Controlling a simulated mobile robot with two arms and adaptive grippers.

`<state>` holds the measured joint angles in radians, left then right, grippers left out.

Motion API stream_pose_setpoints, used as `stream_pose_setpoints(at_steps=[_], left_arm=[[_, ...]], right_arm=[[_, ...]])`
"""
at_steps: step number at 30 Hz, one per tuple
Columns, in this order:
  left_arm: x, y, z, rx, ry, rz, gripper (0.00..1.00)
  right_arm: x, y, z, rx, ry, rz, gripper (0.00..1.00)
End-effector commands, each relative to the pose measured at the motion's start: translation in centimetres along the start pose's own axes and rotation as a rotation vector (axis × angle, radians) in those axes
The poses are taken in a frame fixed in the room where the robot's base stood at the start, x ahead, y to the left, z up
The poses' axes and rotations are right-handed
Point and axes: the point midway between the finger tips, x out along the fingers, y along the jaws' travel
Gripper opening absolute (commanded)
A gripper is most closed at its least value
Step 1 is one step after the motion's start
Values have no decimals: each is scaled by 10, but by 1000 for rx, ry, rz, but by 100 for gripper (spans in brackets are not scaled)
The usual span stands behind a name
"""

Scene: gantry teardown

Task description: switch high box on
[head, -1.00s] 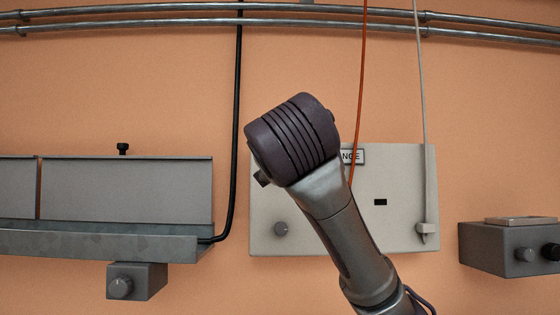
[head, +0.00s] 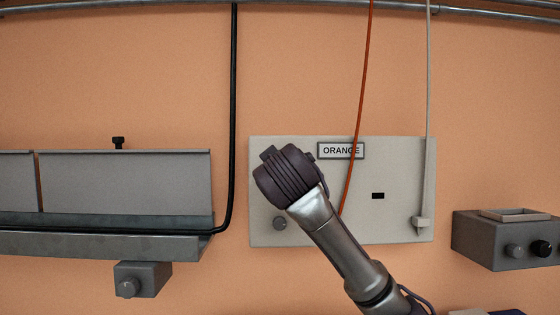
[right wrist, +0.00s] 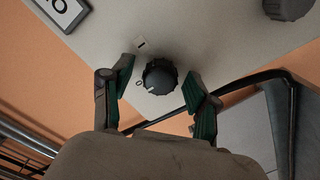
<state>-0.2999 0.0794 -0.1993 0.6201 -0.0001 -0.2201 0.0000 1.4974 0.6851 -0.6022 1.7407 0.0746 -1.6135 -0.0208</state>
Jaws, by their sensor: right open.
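A pale panel box (head: 395,160) with an ORANGE label (head: 341,151) is on the wall. In the right wrist view a dark knob (right wrist: 160,75) sits near a corner of the panel, with an O mark and a short line mark beside it. The knob's white pointer is toward the O. My right gripper (right wrist: 160,92) is open, its green-padded fingers on either side of the knob; I cannot tell whether they touch it. In the head view my right gripper (head: 286,176) covers the panel's upper left and hides this knob. My left gripper is not in view.
A second knob (head: 280,223) is lower on the panel and shows in the wrist view's corner (right wrist: 290,8). A black cable (head: 231,120) runs left of the panel, beside a grey trough (head: 120,245). An orange cable (head: 364,90) crosses the panel. A grey knob box (head: 500,245) is right.

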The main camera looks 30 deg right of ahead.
Motion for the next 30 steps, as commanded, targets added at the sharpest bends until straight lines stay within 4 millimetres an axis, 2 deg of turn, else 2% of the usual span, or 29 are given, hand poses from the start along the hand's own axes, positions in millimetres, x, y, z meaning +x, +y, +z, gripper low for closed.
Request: stream_pose_setpoints(at_steps=[7, 18, 30], left_arm=[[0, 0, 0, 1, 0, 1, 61], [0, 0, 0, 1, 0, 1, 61], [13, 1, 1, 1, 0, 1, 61]], right_arm=[[1, 0, 0, 0, 0, 0, 60], [0, 0, 0, 0, 0, 0, 0], [0, -4, 2, 90, 2, -3, 0]])
